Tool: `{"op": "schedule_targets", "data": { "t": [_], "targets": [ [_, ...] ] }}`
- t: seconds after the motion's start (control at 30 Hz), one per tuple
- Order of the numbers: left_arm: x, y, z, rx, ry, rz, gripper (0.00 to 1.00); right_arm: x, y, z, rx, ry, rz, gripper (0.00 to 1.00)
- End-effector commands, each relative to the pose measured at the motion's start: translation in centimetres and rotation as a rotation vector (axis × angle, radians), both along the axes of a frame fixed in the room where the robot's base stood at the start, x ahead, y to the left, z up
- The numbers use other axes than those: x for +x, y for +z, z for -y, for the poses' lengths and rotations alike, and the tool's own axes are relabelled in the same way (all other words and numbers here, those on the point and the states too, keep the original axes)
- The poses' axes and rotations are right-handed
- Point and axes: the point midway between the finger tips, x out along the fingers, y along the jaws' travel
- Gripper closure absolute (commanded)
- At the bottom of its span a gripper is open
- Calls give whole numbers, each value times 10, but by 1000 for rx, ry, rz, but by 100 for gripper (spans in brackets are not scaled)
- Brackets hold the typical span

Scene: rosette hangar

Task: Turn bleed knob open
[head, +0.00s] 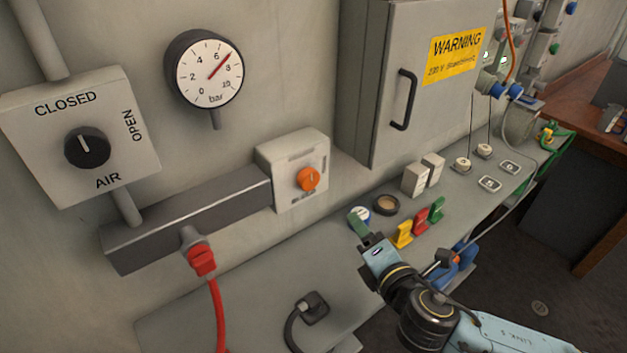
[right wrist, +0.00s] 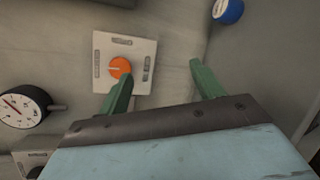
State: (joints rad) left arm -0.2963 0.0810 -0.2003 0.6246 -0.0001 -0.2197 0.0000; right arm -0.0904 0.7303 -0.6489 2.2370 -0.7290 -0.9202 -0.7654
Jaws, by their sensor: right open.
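The orange bleed knob (head: 308,179) sits on a pale square plate (head: 288,152) on the wall, at the right end of a dark grey block. It also shows in the right wrist view (right wrist: 120,68), left of centre, with its plate around it. The plate's lettering is too small to read surely. My right gripper (head: 362,222) is below and right of the knob in the head view, apart from it. In the right wrist view its two green fingers (right wrist: 160,88) are spread wide with nothing between them; the knob appears beyond the left finger. My left gripper is not in view.
A pressure gauge (head: 208,70) and a black AIR knob (head: 87,148) are on the wall at left. A red plug (head: 202,260) with cable hangs below the block. A grey cabinet (head: 390,60) stands right of the knob. Yellow (head: 404,236) and red (head: 420,221) pieces stand on the bench.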

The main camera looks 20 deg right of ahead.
Motion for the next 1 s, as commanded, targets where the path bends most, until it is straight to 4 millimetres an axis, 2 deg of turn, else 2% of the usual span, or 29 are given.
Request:
{"op": "schedule_targets", "data": {
  "t": [0.03, 0.1, 0.2, 0.3, 0.43, 0.57, 1.0],
  "targets": [
    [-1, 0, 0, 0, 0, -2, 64, 6, 14, -3, -180, 98, 78, 34],
    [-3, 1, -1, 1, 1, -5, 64, 8, 28, -9, -398, 211, 174, 34],
    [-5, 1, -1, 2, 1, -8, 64, 6, 40, -15, -640, 326, 276, 34],
    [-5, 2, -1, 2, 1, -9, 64, 4, 43, -18, -784, 392, 334, 34],
    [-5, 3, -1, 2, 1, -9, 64, 7, 45, -21, -852, 419, 361, 34],
    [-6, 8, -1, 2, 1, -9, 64, 23, 46, -27, -851, 417, 362, 34],
    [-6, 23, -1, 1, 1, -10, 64, 106, 47, -57, -848, 417, 361, 34]
  ]
}}
